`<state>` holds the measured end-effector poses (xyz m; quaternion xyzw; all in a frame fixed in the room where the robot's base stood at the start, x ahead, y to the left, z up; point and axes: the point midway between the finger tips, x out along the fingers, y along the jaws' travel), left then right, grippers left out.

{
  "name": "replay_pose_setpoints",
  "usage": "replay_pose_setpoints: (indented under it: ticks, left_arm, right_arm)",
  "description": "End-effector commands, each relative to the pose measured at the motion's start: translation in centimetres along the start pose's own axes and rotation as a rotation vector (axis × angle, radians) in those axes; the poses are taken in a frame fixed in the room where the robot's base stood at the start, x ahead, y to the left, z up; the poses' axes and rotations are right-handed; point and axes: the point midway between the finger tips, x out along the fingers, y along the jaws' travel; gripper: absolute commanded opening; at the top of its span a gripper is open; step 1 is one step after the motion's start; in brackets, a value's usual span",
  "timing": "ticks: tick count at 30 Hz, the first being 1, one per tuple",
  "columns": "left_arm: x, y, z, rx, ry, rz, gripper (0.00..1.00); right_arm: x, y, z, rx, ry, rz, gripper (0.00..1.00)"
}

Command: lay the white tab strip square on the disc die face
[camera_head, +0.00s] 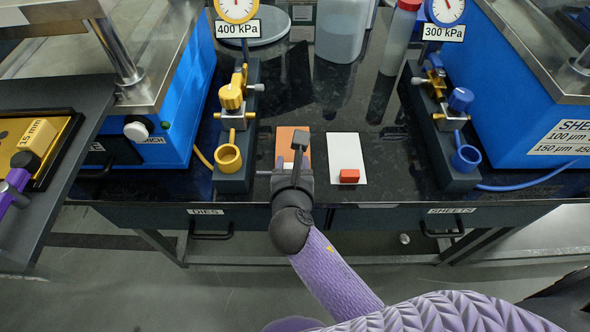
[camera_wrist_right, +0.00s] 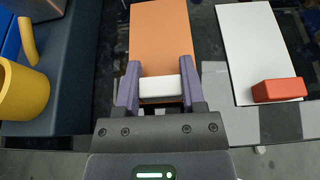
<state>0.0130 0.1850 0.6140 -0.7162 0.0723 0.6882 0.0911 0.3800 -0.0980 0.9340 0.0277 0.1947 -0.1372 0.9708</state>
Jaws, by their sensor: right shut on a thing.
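A copper-orange strip (camera_head: 290,135) lies on the black bench. In the right wrist view the strip (camera_wrist_right: 165,38) runs away from my fingers, and a white tab (camera_wrist_right: 160,88) sits at its near end. My right gripper (camera_wrist_right: 160,66) is shut on this white tab, with a purple finger on each side. In the head view my right gripper (camera_head: 297,155) covers the tab and part of the strip. A gold plate (camera_head: 60,160) on a dark shelf at the far left bears a yellow block labelled 15 mm (camera_head: 37,135). I cannot tell whether this is the disc die.
A white sheet (camera_head: 345,147) with a red tab (camera_head: 349,176) lies right of the strip. A yellow cup (camera_head: 228,157) and a blue cup (camera_head: 466,158) flank them. Blue machines stand at both sides. A purple part at the left edge may be my left gripper.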

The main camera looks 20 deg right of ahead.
Motion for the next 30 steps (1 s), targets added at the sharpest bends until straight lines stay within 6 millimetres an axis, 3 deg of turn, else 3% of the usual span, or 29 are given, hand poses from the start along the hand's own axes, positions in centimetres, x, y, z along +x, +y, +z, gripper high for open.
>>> replay_pose_setpoints:
  ticks: [1, 11, 12, 16, 30]
  left_arm:
    - [1.0, 0.1, 0.1, 0.002, 0.0, 0.003, 0.59]
    - [0.6, 0.4, -0.1, 0.004, 0.005, 0.007, 0.59]
    - [0.6, 0.4, -0.1, 0.004, 0.005, 0.007, 0.59]
    - [0.6, 0.4, -0.1, 0.003, 0.005, 0.008, 0.59]
    - [-0.2, 0.5, -0.1, 0.001, 0.005, 0.009, 0.59]
  right_arm:
    - [0.5, 0.0, -1.3, 0.0, 0.004, -0.001, 0.0]
    - [0.5, 0.0, -1.1, -0.001, 0.0, 0.0, 0.0]
    - [0.5, 0.0, -1.1, 0.0, 0.0, 0.0, 0.58]
    - [0.4, 0.0, -1.1, 0.0, 0.0, 0.0, 0.86]
    - [0.2, -0.2, -0.3, -0.001, -0.001, 0.0, 0.87]
